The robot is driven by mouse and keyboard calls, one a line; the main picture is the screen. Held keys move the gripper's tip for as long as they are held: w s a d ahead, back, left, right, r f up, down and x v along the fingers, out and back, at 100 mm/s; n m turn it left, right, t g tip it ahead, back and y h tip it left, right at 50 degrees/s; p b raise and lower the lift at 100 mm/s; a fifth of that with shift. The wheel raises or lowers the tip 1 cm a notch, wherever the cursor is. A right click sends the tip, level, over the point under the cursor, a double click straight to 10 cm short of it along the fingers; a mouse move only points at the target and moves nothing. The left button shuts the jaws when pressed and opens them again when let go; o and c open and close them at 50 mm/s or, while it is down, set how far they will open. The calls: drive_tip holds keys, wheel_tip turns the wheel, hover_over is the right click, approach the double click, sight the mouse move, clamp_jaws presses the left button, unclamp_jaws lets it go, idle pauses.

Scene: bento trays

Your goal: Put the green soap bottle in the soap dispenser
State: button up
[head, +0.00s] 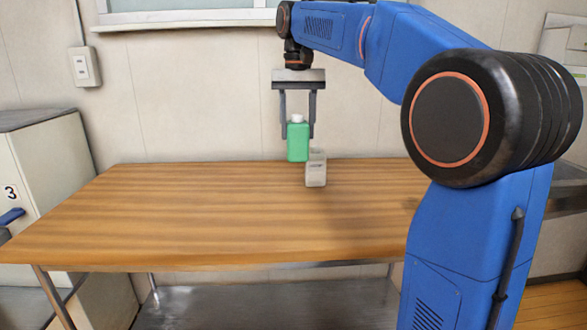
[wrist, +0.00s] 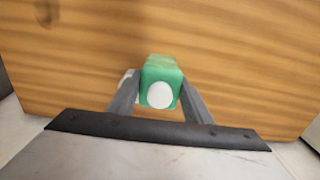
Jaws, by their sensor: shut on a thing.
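The green soap bottle (head: 298,142) has a white cap and hangs upright between the fingers of my gripper (head: 298,133). My gripper is shut on it. In the wrist view the bottle (wrist: 161,75) shows from above, with its round white cap facing the camera and a finger on each side. A small pale grey container (head: 316,174), which looks like the soap dispenser, stands on the table just below and right of the bottle in the head view. In the wrist view only a pale bit shows beside the left finger.
The wooden table (head: 200,205) is otherwise clear, with free room left and in front of the container. A wall (head: 200,100) stands close behind the table. A pale cabinet (head: 45,150) stands at the left.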

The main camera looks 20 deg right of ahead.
wheel_tip(320, 180, down, 11)
drive_tip(key=shift+r, duration=0.15)
idle(0.4)
drive_tip(key=o, duration=1.3)
